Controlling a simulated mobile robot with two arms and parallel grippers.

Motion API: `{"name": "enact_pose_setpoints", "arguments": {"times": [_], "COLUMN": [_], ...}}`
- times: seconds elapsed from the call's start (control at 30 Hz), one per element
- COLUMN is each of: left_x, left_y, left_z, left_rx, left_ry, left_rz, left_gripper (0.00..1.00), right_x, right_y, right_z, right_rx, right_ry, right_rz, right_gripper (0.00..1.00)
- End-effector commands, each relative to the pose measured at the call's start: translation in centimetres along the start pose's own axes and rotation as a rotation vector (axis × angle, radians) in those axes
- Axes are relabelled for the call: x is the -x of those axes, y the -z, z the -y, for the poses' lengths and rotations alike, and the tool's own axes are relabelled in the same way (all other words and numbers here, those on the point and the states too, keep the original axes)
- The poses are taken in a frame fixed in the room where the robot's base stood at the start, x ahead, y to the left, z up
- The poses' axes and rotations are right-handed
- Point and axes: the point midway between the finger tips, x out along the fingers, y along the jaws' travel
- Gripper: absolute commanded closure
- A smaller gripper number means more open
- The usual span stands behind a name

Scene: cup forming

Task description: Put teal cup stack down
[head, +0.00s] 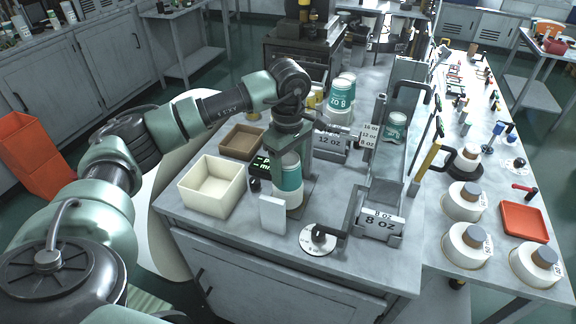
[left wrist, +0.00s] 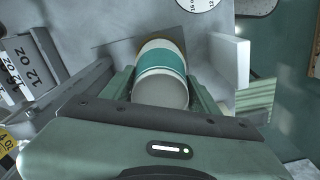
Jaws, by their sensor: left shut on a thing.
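The teal cup stack (head: 290,181), white with a teal band, is upright under my left gripper (head: 289,158) in the head view. In the left wrist view the stack (left wrist: 160,75) sits between the two green fingers of the left gripper (left wrist: 162,92), which is shut on it. A flat grey plate (head: 309,190) is beside and beneath the stack. I cannot tell whether the stack's base touches it. My right gripper is not in view.
A white upright block (head: 272,214) stands close in front of the stack. A cream bin (head: 212,186) and a black display (head: 261,164) are to the left. An 8 OZ fixture (head: 380,222) and round dial (head: 318,240) are at right. Other teal cups (head: 341,95) stand behind.

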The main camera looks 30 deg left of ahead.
Motion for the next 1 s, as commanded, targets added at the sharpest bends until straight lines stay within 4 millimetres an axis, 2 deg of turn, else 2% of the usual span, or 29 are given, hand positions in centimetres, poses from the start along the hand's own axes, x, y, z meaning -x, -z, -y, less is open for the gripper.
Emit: {"name": "enact_pose_setpoints", "arguments": {"times": [0.4,0.43,0.5,0.8,0.9,1.0], "left_x": [-0.9,-0.9,-0.7,-0.7,-0.2,0.8], "left_y": [0.0,0.0,0.0,0.0,0.0,0.0], "left_z": [0.0,0.0,0.0,0.0,0.0,-0.1], "left_rx": [0.001,0.001,0.001,0.001,0.001,0.001], "left_ry": [-0.001,-0.001,-0.001,-0.001,-0.002,-0.006], "left_rz": [-0.001,-0.001,-0.001,-0.001,-0.001,-0.001], "left_gripper": [1.0,0.37,0.18,0.18,0.18,0.18], "right_x": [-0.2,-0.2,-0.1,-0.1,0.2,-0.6], "right_y": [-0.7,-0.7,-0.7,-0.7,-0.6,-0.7], "right_z": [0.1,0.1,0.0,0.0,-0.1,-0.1], "right_rx": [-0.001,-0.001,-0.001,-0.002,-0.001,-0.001], "right_ry": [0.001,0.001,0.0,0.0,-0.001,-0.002], "right_rz": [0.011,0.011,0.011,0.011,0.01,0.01], "right_gripper": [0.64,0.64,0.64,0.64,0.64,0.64]}}
